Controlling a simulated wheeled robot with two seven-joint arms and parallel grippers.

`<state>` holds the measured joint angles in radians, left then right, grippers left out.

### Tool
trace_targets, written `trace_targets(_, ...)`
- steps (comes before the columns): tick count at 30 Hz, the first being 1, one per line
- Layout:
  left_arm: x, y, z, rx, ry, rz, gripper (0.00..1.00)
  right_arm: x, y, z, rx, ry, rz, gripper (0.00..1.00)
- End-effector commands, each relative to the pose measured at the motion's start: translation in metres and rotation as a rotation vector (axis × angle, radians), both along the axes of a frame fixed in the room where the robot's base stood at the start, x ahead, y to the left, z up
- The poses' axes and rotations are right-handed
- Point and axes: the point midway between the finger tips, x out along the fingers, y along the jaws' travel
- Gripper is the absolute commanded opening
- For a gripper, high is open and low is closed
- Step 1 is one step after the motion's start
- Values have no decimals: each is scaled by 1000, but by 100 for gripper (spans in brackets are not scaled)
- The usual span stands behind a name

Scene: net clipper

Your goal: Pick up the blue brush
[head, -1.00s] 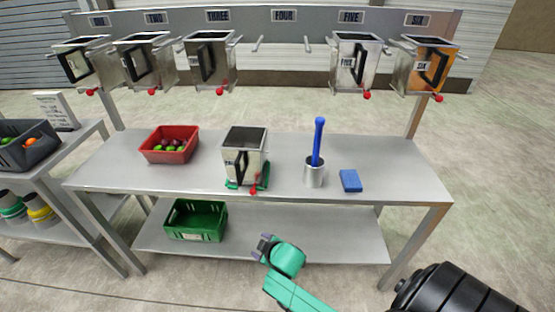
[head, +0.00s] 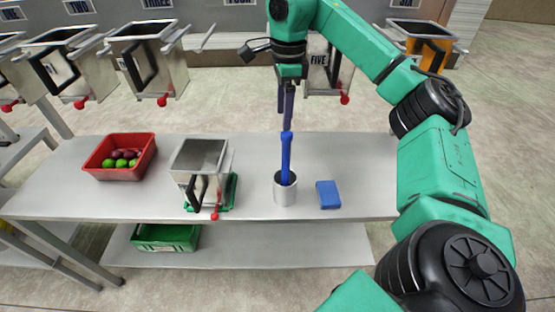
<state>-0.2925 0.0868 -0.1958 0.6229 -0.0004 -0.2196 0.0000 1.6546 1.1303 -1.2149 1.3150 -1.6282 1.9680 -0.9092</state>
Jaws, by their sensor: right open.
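The blue brush (head: 286,155) stands upright in a small silver metal cup (head: 285,193) on the grey workbench (head: 340,150). Its handle points up, and its lower end is hidden in the cup. My right gripper (head: 286,118) points down over the top of the brush handle. Its dark fingers are open, seen nearly edge-on, and their tips appear at the handle's top. I cannot tell whether they touch it or have it between them. My left gripper is out of view.
A blue sponge-like block (head: 328,195) lies right of the cup. A metal hopper box (head: 198,170) on a green base stands left, then a red crate (head: 103,160) of fruit. Metal boxes hang on the rack behind. A green crate (head: 165,238) sits on the lower shelf.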

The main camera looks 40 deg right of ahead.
Motion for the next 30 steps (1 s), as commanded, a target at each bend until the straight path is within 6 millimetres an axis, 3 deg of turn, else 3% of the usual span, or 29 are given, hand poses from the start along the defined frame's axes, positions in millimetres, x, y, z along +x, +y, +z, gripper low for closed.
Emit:
trace_targets(2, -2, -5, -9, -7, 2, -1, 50, -8, -11, -6, -26, 26, -15, 71)
trace_targets(7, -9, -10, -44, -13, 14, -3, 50, -9, -11, -54, -26, 33, -14, 71)
trace_targets(24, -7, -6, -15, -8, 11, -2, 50, -10, -5, -138, -25, 28, -14, 71)
trace_targets(30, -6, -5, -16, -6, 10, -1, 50, -10, -5, -141, -24, 25, -14, 71)
